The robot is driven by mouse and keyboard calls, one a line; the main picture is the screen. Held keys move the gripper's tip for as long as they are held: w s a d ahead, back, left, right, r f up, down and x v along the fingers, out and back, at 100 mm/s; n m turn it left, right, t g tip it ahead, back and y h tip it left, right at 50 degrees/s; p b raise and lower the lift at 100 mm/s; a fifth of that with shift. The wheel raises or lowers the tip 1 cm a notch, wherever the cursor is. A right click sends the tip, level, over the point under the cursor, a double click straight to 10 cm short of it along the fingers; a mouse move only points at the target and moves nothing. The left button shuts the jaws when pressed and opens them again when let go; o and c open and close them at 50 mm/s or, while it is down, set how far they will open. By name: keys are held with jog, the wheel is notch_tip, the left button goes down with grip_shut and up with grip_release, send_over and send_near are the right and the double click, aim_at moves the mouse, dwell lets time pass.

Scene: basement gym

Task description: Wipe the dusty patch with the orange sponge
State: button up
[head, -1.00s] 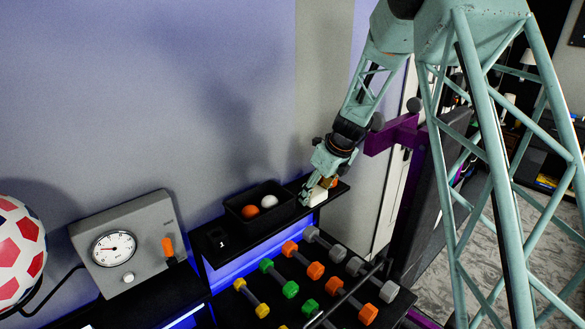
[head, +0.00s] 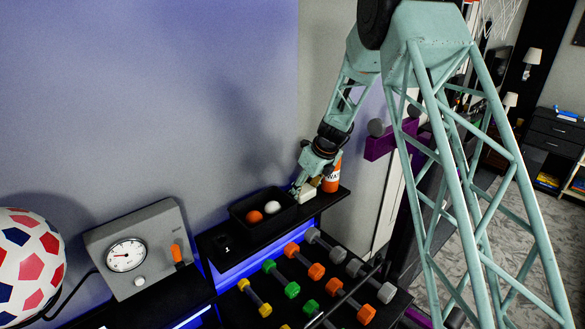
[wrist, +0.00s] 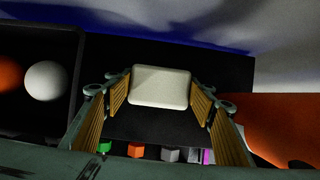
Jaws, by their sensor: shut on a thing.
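My gripper (head: 303,188) is over the right part of the dark shelf, beside the black tray. In the wrist view my gripper (wrist: 160,90) has its fingers on both sides of a pale cream block (wrist: 160,86), shut on it. The block also shows in the head view (head: 308,193), low at the shelf top; I cannot tell whether it touches. It is sponge-sized but looks cream, not orange. No sponge with an orange face shows. I cannot make out a dusty patch on the dark shelf (wrist: 220,72).
An orange bottle (head: 332,180) stands right of my gripper. A black tray (head: 245,228) with an orange and a white ball is at left. Dumbbells (head: 292,250) sit on a rack below. A grey gauge box (head: 150,240) and patterned ball (head: 28,255) stand further left.

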jog(key=shift+w+a+r+p, duration=0.1)
jog(key=shift+w+a+p, duration=0.2)
jog(key=shift+w+a+f, duration=0.2)
jog(key=shift+w+a, duration=0.6)
jog(key=shift+a, duration=0.05)
jog(key=shift+w+a+r, duration=0.15)
jog(key=shift+r, duration=0.15)
jog(key=shift+w+r, duration=0.1)
jog(key=shift+r, duration=0.8)
jog(key=shift+s+r, duration=0.25)
jog(key=shift+r, duration=0.5)
jog(key=shift+w+r, duration=0.2)
jog(key=shift+r, duration=0.35)
notch_tip(320, 180, up, 3)
jog(key=shift+s+r, duration=0.1)
jog(key=shift+r, duration=0.05)
